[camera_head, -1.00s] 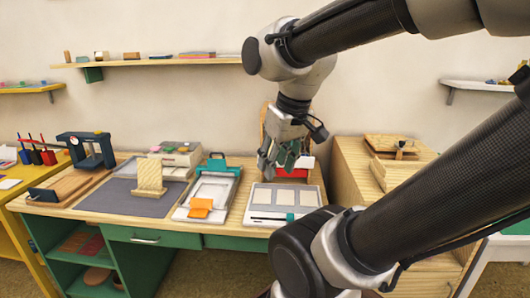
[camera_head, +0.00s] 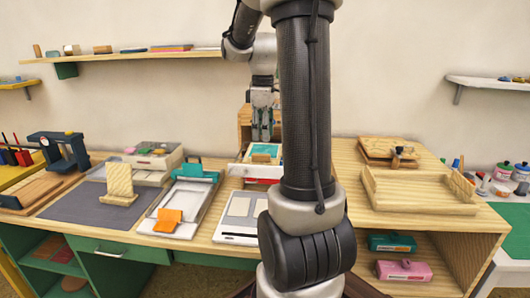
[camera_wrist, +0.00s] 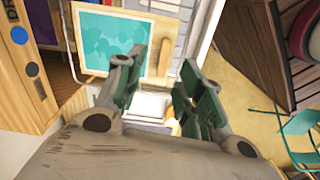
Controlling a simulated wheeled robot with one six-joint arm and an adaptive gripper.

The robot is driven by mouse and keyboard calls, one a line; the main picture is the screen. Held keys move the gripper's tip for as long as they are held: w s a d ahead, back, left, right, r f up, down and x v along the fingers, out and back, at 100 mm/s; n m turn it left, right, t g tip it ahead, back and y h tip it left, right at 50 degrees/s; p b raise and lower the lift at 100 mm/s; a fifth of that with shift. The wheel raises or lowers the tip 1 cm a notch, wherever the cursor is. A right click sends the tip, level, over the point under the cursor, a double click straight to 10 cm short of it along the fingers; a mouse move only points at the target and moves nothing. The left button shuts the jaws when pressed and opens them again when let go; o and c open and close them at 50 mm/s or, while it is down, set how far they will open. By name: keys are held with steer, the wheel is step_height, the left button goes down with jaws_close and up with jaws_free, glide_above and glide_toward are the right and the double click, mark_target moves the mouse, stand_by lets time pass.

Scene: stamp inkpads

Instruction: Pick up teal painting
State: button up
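The teal painting (camera_wrist: 108,42) shows in the wrist view as a teal panel with paler blotches in a light wooden frame. It also shows in the head view (camera_head: 265,150), small and partly behind my arm, on a white and red holder at the back of the desk. My gripper (camera_wrist: 158,85) is open and empty, its green-padded fingers spread apart. In the wrist view the painting lies beyond the left finger, and a wooden bar stands at its right edge. In the head view my gripper (camera_head: 262,135) hangs just above the painting; contact cannot be told.
A wooden tray (camera_head: 420,208) and wooden pieces sit on the right cabinet. A grey mat (camera_head: 85,215), a paper trimmer (camera_head: 180,205) and a pale tray (camera_head: 232,236) cover the desk. A wall shelf (camera_head: 125,56) runs above. My arm hides part of the desk's right side.

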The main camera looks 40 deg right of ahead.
steer(key=shift+s+a+f+n, duration=0.1)
steer(key=shift+n, duration=0.5)
step_height(320, 180, down, 8)
steer(key=shift+s+a+r, duration=0.1)
steer(key=shift+r, duration=0.05)
steer(key=shift+c, duration=0.3)
jaws_close()
